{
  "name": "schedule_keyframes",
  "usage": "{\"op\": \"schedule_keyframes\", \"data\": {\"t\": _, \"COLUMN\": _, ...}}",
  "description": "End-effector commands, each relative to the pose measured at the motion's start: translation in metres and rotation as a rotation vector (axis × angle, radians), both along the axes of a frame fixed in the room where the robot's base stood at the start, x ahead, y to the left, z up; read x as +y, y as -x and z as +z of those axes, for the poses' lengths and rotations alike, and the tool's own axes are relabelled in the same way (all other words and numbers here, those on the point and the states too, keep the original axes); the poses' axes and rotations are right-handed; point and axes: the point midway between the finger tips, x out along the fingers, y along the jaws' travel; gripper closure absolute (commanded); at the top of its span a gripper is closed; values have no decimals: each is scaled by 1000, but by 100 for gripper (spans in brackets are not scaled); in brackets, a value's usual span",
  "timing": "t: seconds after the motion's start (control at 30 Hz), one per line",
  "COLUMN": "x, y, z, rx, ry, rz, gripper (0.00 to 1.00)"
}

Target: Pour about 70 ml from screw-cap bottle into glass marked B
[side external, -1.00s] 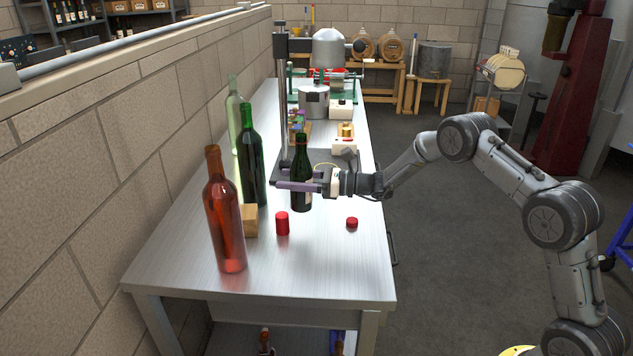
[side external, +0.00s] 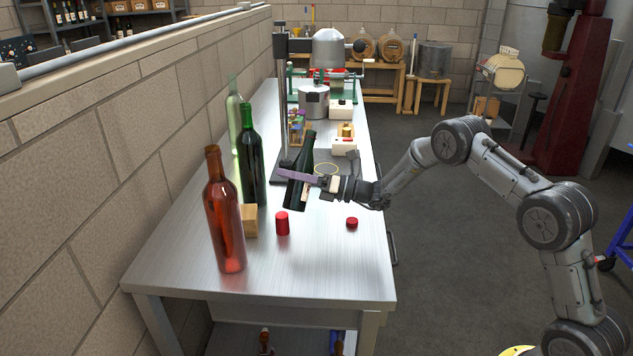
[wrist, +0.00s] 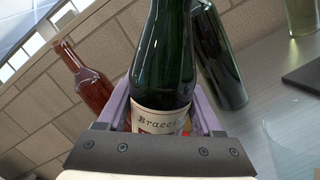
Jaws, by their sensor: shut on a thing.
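My gripper (side external: 302,176) is shut on a dark green bottle (side external: 305,157) with a pale label. The bottle is held above the bench, tilted with its neck leaning right in the side view. In the wrist view the bottle (wrist: 165,65) stands between the purple fingers, its label partly readable as "Bracci"; its mouth is out of frame. A thin yellowish ring (side external: 327,169), perhaps a glass rim, shows just right of the bottle. A faint clear outline (wrist: 292,135) at the wrist view's right may be a glass. I cannot read a B mark.
A red-orange bottle (side external: 224,215), a tall green bottle (side external: 251,160) and a pale bottle (side external: 233,115) stand along the wall side. A wooden block (side external: 249,220), a red cylinder (side external: 282,223) and a small red cap (side external: 352,223) are on the bench.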

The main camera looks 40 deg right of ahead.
Motion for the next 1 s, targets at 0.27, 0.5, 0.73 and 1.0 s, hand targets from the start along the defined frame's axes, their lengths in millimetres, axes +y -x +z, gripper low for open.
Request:
{"op": "schedule_keyframes", "data": {"t": 0.27, "x": 8, "y": 3, "z": -7, "rx": 80, "ry": -162, "rz": 1, "gripper": 100}}
{"op": "schedule_keyframes", "data": {"t": 0.5, "x": 15, "y": 7, "z": -29, "rx": 150, "ry": -300, "rz": 0, "gripper": 100}}
{"op": "schedule_keyframes", "data": {"t": 0.73, "x": 20, "y": 10, "z": -42, "rx": 210, "ry": -424, "rz": 1, "gripper": 100}}
{"op": "schedule_keyframes", "data": {"t": 1.0, "x": 23, "y": 11, "z": -36, "rx": 264, "ry": -526, "rz": 2, "gripper": 100}}
